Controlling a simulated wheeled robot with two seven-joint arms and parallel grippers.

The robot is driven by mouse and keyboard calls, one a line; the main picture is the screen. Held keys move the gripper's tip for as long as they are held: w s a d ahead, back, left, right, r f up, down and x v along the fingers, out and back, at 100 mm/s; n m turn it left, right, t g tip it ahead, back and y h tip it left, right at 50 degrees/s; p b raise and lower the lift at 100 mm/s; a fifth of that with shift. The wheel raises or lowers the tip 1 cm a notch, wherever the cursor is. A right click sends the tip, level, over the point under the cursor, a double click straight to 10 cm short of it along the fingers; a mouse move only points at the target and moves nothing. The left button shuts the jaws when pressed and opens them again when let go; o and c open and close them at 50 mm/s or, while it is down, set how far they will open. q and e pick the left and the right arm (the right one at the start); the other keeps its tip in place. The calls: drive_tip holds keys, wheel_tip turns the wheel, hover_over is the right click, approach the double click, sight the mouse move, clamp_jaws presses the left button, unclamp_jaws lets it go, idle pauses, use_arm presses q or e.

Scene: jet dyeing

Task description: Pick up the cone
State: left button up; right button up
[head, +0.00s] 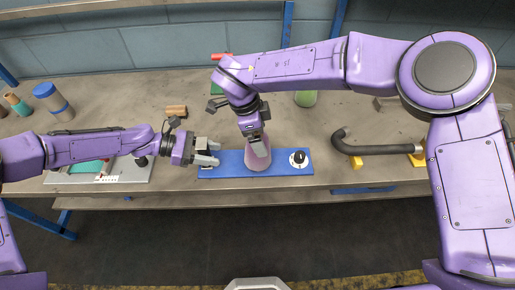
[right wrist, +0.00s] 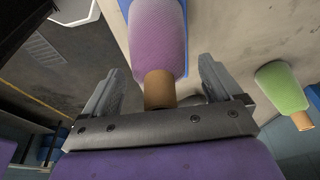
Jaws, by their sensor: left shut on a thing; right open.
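The cone (head: 258,166) is pinkish purple and stands upright on a blue board (head: 228,168) near the table's front edge. My right gripper (head: 258,149) is above it, pointing down, and hides its top. In the right wrist view, the purple cone (right wrist: 158,35) shows its brown tube end (right wrist: 159,88) between the two open fingers, with gaps on both sides. My left gripper (head: 210,156) is shut at the left end of the blue board; its fingers hide exactly what they grip there.
A black knob on a white dial (head: 299,158) sits on the board's right part. A dark bent pipe (head: 375,148) lies on yellow supports to the right. A green cone (head: 305,98) stands behind; it also shows in the right wrist view (right wrist: 283,86).

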drive_tip(key=shift+d+f, duration=0.1)
drive_tip(key=shift+f, duration=0.15)
drive_tip(key=shift+r, duration=0.1)
clamp_jaws()
use_arm(q)
drive_tip(key=o, duration=1.2)
drive_tip(key=shift+c, duration=0.2)
use_arm(e)
wheel_tip(320, 180, up, 18)
